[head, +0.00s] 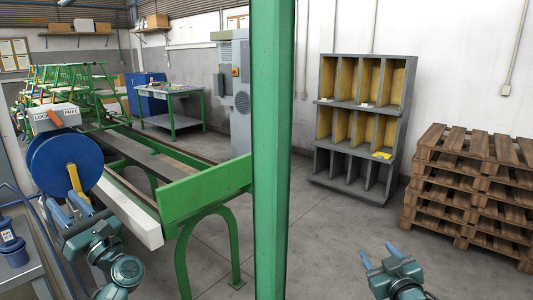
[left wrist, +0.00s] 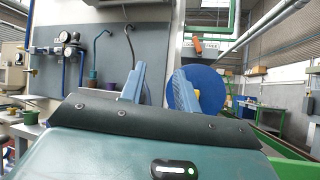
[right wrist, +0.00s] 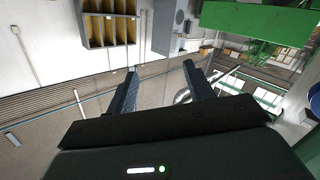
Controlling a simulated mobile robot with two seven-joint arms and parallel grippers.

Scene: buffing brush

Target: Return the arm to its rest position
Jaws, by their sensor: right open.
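My left gripper (head: 68,210) is low at the left of the head view, in front of and below a large blue disc (head: 48,166). Its blue fingers stand apart with nothing visible between them, as the left wrist view (left wrist: 158,72) also shows. My right gripper (head: 379,256) is at the bottom right of the head view, over open floor. In the right wrist view (right wrist: 159,70) its fingers are spread and empty. That view is tilted, with the shelf rack and wall at the top. A yellow part (head: 76,182) stands at the front of the disc.
A green post (head: 272,150) rises between my two grippers. A green-framed bench (head: 205,188) stands left of it. A grey pigeonhole rack (head: 357,112) and stacked wooden pallets (head: 470,190) are at the right. A grey bench with a blue container (head: 12,248) is at far left.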

